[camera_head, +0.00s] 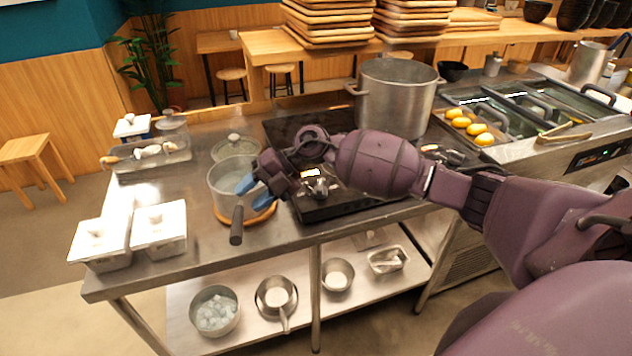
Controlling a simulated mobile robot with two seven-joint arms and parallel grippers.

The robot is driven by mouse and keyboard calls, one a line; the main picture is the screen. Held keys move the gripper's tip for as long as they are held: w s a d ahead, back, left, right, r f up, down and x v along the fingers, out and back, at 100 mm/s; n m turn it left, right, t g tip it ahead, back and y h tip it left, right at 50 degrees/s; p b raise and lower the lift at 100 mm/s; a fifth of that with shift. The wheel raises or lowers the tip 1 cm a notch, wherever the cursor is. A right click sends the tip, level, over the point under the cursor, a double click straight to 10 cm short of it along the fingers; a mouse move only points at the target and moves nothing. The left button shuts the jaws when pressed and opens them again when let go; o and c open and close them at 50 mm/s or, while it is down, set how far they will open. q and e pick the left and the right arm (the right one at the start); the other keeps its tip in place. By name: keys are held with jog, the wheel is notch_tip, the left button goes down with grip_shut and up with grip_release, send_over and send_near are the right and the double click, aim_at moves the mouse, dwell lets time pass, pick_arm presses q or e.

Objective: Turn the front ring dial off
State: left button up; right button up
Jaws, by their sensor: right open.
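The black cooktop (340,208) is set on the steel counter, with its middle largely hidden behind my right arm. A small silvery part (318,185) shows on its near left area, just right of my gripper; I cannot tell whether it is the front ring dial. My right gripper (254,193) has blue fingertips spread apart and empty. It points left, in front of the saucepan (226,205), and overlaps its right side in the picture; I cannot tell whether they touch. My left gripper is out of view.
The saucepan stands on an orange-brown round mat (262,219), its dark handle (237,225) pointing toward the front. A large steel pot (393,100) stands behind my arm. Two white lidded containers (158,230) are at the front left. Yellow items (470,127) lie at the right.

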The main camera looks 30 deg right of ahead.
jog(key=w+d+g+h, duration=0.1)
jog(key=w+d+h, duration=0.1)
jog(key=d+h, duration=0.4)
jog(key=m+g+h+p, duration=0.1)
jog(key=m+h, duration=0.2)
jog(key=h, duration=0.2)
send_near(320, 185)
notch_tip(320, 185, down, 9)
jog(key=shift+a+f, duration=0.1)
jog(key=shift+a, duration=0.05)
grip_shut()
